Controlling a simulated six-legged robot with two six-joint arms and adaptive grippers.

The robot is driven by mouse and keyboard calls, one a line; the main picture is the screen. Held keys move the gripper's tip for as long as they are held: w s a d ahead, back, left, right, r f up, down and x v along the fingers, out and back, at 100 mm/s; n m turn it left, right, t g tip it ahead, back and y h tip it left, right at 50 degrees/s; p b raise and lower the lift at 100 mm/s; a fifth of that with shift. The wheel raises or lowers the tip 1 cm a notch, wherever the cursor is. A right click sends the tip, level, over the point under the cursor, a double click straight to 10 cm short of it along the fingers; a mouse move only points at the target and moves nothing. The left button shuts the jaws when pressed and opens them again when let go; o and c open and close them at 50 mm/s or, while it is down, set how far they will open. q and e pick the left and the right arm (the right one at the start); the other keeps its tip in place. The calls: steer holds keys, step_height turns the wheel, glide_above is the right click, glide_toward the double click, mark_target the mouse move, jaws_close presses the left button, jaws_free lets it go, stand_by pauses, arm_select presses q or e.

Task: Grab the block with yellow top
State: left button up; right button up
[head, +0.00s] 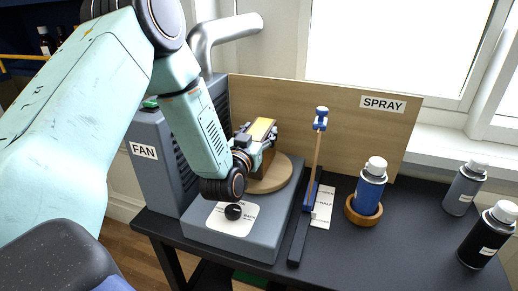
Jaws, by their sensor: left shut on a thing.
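The block with the yellow top (262,128) is above or on a round wooden disc (277,180) on the grey spray booth base, in the middle of the head view. Its top looks golden yellow and its visible side is brown. My left gripper (256,140) reaches in from the left and is shut on the block. The dark fingers and wrist hide much of the block's left side and lower part. I cannot tell whether the block touches the disc. My right gripper is not in view.
A grey FAN box (152,165) stands left, a wooden SPRAY panel (350,118) behind. A blue-topped wooden rod stand (316,160) is just right of the disc. A blue bottle (370,188) sits in a wooden ring; grey (462,190) and black (487,236) bottles stand right.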

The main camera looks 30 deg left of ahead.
arm_select(q)
steer(key=shift+w+a, duration=0.1)
steer(key=shift+a, duration=0.3)
steer(key=c, duration=0.6)
steer(key=shift+d, duration=0.1)
steer(key=shift+c, duration=0.7)
steer(key=shift+d+r, duration=0.15)
steer(key=shift+d, duration=0.05)
jaws_close()
